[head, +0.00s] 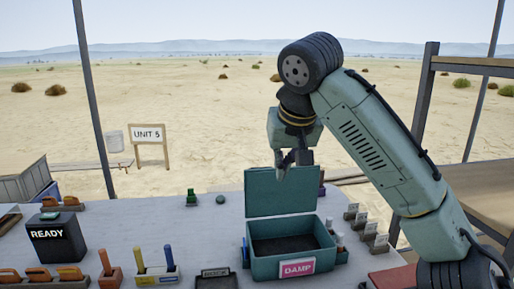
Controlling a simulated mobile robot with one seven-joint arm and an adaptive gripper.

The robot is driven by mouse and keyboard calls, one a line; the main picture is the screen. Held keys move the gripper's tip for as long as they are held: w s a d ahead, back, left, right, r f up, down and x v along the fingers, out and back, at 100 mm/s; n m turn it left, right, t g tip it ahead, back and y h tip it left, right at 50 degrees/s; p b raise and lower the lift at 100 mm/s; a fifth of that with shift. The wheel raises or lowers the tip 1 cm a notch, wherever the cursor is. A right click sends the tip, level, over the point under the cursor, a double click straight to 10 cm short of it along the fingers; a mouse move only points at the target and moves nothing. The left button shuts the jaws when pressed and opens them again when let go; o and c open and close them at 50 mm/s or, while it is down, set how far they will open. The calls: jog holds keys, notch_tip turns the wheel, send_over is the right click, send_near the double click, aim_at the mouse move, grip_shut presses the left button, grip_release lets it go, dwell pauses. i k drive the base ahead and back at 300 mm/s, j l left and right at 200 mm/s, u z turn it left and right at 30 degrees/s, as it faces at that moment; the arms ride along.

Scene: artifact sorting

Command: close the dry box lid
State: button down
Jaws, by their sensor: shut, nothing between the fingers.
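The dry box (262,267) is a teal box with a pink DAMP label on its front, standing on the table right of centre. Its lid (278,193) stands upright at the back edge, so the box is open and its dark inside shows. My gripper (286,174) points down at the lid's top edge, near its middle. The fingers are shut with nothing seen between them. I cannot tell whether they touch the lid or are just behind it.
A black READY box (57,243) stands at the left of the table. Small label cards (369,229) stand right of the box. The table's middle left is clear.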

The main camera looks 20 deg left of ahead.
aim_at(264, 196)
jog(key=i+j, duration=0.75)
